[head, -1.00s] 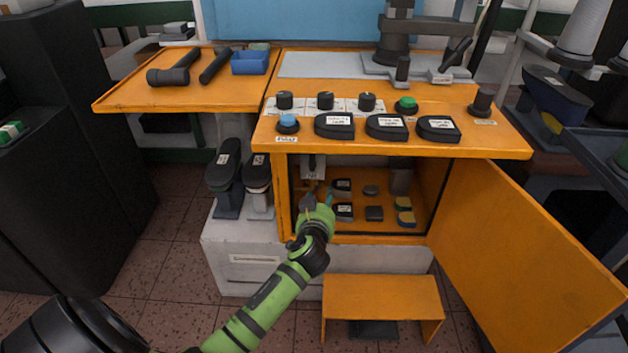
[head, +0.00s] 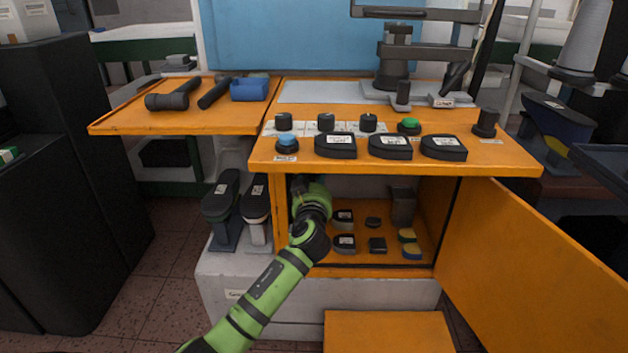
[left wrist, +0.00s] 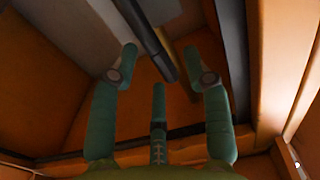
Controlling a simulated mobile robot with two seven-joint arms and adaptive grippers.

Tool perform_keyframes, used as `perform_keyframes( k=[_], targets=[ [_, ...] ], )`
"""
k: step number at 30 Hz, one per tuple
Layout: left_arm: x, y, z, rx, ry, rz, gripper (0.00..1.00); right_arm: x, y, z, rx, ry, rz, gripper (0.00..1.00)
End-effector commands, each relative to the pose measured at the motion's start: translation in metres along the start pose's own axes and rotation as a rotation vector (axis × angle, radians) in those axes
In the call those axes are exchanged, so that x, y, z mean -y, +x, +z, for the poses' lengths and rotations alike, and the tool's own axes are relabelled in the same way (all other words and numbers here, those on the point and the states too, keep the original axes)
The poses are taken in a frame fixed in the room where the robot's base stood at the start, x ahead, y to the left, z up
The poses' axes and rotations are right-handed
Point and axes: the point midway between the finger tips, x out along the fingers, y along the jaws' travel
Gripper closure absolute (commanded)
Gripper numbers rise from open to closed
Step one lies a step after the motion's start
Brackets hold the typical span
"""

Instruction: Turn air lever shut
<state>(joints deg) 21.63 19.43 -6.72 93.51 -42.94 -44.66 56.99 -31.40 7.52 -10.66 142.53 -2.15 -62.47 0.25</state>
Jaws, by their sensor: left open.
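My left gripper (head: 309,190) reaches into the upper left of the open orange cabinet (head: 360,270), under the worktop; its fingertips are hidden in the head view. In the left wrist view the left gripper (left wrist: 160,55) is open, its green fingers spread with nothing between them. A dark bar (left wrist: 148,36), seemingly the air lever, runs down from the top just beyond the fingertips; I cannot tell whether they touch it. In the head view my arm hides the lever. My right gripper is not in view.
The cabinet door (head: 540,245) stands open to the right. Several dark pads lie inside the cabinet. Black shoe lasts (head: 222,200) stand left of the cabinet. The worktop carries knobs, a blue button (head: 287,141) and a green button (head: 409,125). An orange stool (head: 388,332) stands in front.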

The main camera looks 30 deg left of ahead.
Motion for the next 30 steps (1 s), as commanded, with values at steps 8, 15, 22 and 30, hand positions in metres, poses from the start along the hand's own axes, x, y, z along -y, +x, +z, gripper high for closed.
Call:
perform_keyframes(
  k=[8,15,22,30],
  targets=[
    [0.000,0.000,0.000,0.000,0.000,0.001,0.88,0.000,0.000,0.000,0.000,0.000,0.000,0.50],
    [0.000,0.000,0.000,0.001,0.001,0.001,1.00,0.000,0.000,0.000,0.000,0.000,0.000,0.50],
    [-0.003,0.000,0.000,0.001,0.038,0.001,1.00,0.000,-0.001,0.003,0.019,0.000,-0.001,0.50],
    [-0.014,0.000,0.003,0.003,0.199,0.001,1.00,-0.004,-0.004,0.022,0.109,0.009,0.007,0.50]
  ],
)
